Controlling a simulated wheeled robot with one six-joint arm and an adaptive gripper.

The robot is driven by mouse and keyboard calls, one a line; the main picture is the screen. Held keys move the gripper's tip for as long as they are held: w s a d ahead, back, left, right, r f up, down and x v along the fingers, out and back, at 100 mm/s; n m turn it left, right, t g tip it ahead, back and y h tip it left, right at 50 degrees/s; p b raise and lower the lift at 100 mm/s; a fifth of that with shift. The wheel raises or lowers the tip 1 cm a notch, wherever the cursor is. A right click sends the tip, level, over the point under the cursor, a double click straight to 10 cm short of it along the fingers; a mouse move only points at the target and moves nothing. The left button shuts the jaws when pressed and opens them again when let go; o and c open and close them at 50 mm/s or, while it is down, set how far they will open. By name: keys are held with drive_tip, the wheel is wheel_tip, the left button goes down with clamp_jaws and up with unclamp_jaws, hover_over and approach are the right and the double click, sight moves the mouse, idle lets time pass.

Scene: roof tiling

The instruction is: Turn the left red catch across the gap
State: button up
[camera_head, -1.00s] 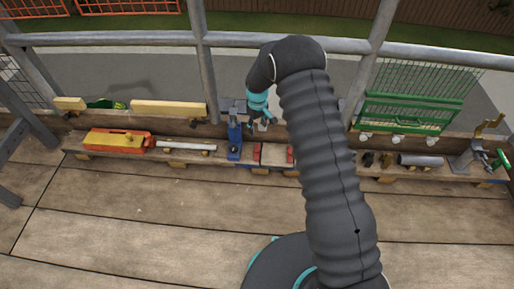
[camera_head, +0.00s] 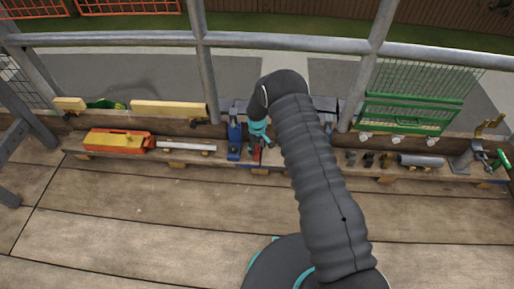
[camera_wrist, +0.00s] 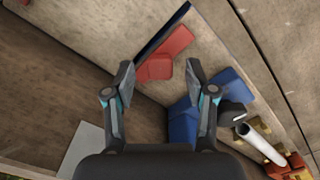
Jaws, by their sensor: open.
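The left red catch (camera_head: 256,153) lies on the plank ledge, just right of the blue tool, partly hidden by my gripper in the head view. In the wrist view the red catch (camera_wrist: 168,54) is a wide red piece with a smaller red block at its lower end, beside a dark narrow strip (camera_wrist: 160,32). My gripper (camera_wrist: 160,76) is open, its fingertips on either side of the catch's lower end; contact cannot be told. In the head view my gripper (camera_head: 259,142) is low over the ledge. The other red catch is hidden behind my arm.
The blue tool (camera_head: 234,140) stands close left of my gripper, with a white tube (camera_head: 187,146) and an orange box (camera_head: 117,140) farther left. Small dark pieces (camera_head: 368,159) and a grey cylinder (camera_head: 420,160) lie right. The deck boards (camera_head: 150,205) in front are clear.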

drive_tip(key=shift+f, duration=0.3)
clamp_jaws()
